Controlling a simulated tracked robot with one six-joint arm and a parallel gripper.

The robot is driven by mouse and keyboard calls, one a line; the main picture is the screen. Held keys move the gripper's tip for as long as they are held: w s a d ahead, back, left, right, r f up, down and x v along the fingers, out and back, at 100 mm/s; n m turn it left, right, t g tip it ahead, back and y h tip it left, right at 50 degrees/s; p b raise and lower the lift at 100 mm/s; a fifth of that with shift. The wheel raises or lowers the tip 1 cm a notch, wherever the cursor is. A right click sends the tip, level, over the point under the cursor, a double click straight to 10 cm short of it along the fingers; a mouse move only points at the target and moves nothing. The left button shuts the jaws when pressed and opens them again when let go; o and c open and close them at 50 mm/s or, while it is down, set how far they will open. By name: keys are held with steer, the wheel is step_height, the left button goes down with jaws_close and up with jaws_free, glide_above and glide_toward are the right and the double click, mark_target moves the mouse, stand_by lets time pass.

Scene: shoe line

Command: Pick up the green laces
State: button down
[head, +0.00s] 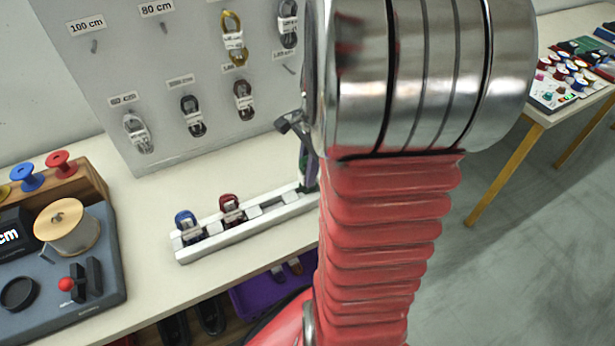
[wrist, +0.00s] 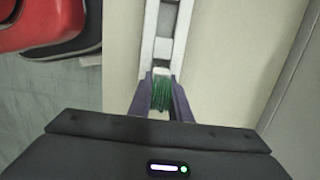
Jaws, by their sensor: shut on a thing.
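The green laces (wrist: 162,95) show as a wound bundle with a pale band, between the two fingers of my gripper (wrist: 160,98) in the wrist view. My gripper is shut on them. They are at the white slotted rack (wrist: 165,22); I cannot tell whether they still touch it. In the head view my arm hides most of the gripper and the laces. Only a sliver of green and a dark purple finger shows beside the right end of the rack (head: 205,250).
Blue laces (head: 187,225) and dark red laces (head: 231,210) stand in the rack's left part. Other laces (head: 193,115) hang on the grey pegboard (head: 150,70) behind. A device with a spool (head: 68,228) stands at the left. A purple bin (head: 262,293) is below the table edge.

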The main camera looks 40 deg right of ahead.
mark_target(307, 158)
step_height(307, 158, up, 8)
steer(key=shift+f, duration=0.2)
steer(key=shift+r, duration=0.1)
steer(key=shift+s, duration=0.15)
stand_by(0.5)
